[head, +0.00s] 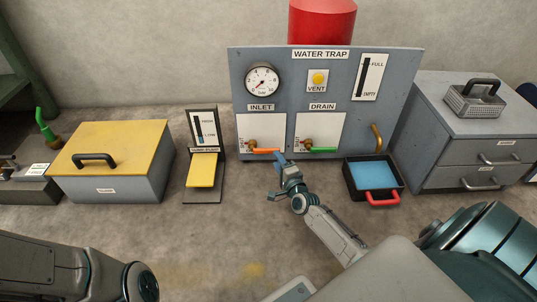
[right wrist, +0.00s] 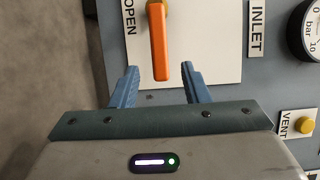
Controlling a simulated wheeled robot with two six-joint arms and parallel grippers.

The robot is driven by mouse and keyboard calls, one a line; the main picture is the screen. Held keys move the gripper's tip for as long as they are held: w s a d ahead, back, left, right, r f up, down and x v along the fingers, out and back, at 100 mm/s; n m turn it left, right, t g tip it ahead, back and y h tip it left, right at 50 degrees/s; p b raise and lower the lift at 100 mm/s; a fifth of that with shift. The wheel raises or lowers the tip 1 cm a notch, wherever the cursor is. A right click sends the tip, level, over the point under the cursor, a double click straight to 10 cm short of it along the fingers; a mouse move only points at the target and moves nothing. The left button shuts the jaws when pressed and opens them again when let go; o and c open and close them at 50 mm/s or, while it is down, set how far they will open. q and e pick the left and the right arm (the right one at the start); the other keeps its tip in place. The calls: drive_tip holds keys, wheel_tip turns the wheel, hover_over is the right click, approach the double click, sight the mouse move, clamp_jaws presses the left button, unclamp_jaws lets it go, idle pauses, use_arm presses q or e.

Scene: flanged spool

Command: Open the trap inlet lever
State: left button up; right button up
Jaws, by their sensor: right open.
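The water trap panel (head: 328,75) stands against the wall in the head view. Its orange inlet lever (head: 264,150) lies about horizontal on the white plate below the INLET label (head: 261,107), pointing right from its pivot. My right gripper (head: 277,177) is open and empty just in front of the lever. In the right wrist view the orange lever (right wrist: 159,45) points down, its free end between the fingertips of my right gripper (right wrist: 160,72). An OPEN label (right wrist: 129,16) sits beside it. I cannot tell whether any finger touches it. My left gripper is out of view.
A green drain lever (head: 321,150) is just right of the inlet lever. A black tray (head: 374,198) with blue contents and a red handle stands below a brass spout (head: 376,137). A yellow pedal (head: 201,171) stands left. The front floor is mostly clear.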

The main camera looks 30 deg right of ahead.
sight(271, 153)
drive_tip(key=w, duration=0.2)
drive_tip(key=w+b, duration=0.1)
drive_tip(key=w, duration=0.1)
drive_tip(key=w+d+b, duration=0.1)
drive_tip(key=w, duration=0.1)
drive_tip(key=shift+w, duration=0.25)
clamp_jaws()
